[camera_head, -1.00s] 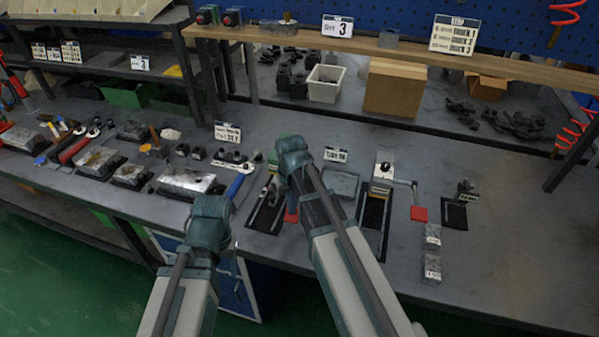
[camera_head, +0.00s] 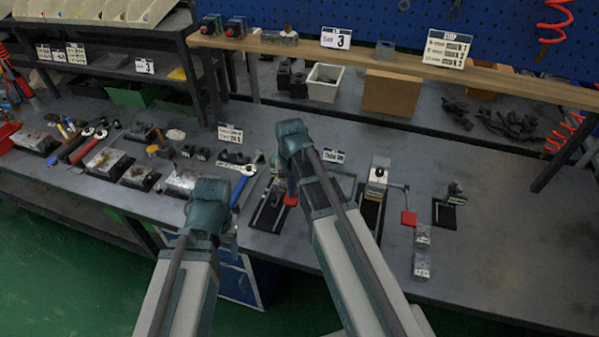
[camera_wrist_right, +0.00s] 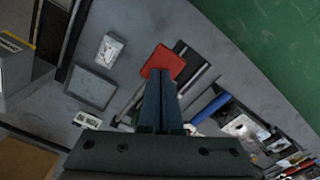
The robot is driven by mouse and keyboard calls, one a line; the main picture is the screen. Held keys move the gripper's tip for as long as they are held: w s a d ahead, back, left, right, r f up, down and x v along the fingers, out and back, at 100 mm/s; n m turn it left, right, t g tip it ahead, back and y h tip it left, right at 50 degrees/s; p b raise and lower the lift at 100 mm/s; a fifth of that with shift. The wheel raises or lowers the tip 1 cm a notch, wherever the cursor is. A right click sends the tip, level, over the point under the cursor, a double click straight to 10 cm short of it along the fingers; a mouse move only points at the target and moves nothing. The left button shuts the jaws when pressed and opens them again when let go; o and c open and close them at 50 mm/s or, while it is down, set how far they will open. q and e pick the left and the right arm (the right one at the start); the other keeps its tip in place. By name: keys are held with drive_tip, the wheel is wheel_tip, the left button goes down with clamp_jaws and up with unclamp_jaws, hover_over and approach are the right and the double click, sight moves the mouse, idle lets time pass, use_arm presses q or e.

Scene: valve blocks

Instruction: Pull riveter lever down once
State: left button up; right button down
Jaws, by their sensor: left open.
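A lever tool, which looks like the riveter, stands on the bench with a black base (camera_head: 268,216) and a red lever pad (camera_head: 290,200). In the right wrist view the red pad (camera_wrist_right: 166,61) lies right at the fingertips. My right gripper (camera_wrist_right: 160,74) has its fingers together, pointing at the pad; I cannot tell whether they touch it. In the head view my right arm partly hides the tool. My left gripper (camera_head: 232,240) is open and empty over the bench's front edge, its fingers mostly hidden behind its wrist.
A second lever tool (camera_head: 379,174) with its own red pad (camera_head: 408,218) stands to the right. Small grey blocks (camera_head: 422,266) lie near the front edge. A blue-handled wrench (camera_head: 240,188) lies to the left.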

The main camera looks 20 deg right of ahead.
use_arm(q)
wheel_tip(320, 180, up, 7)
drive_tip(key=p, duration=0.6)
use_arm(e)
wheel_tip(320, 180, up, 7)
drive_tip(key=shift+s, duration=0.1)
use_arm(q)
wheel_tip(320, 180, down, 10)
drive_tip(key=b, duration=0.9)
drive_tip(key=shift+b, duration=0.3)
use_arm(e)
drive_tip(key=s+a+f+n, duration=0.2)
drive_tip(key=s+a+f, duration=0.3)
drive_tip(key=s, duration=0.2)
drive_tip(key=s+a+f+n+h, duration=0.1)
drive_tip(key=s+a+f+n, duration=0.1)
drive_tip(key=s+a+f, duration=0.2)
drive_tip(key=s+a, duration=0.1)
drive_tip(key=s, duration=0.2)
drive_tip(key=shift+s+a+f+n, duration=0.15)
drive_tip(key=shift+a+f+n, duration=0.1)
drive_tip(key=shift+f+n, duration=0.1)
use_arm(q)
drive_tip(key=shift+r, duration=0.1)
use_arm(e)
drive_tip(key=shift+s, duration=0.1)
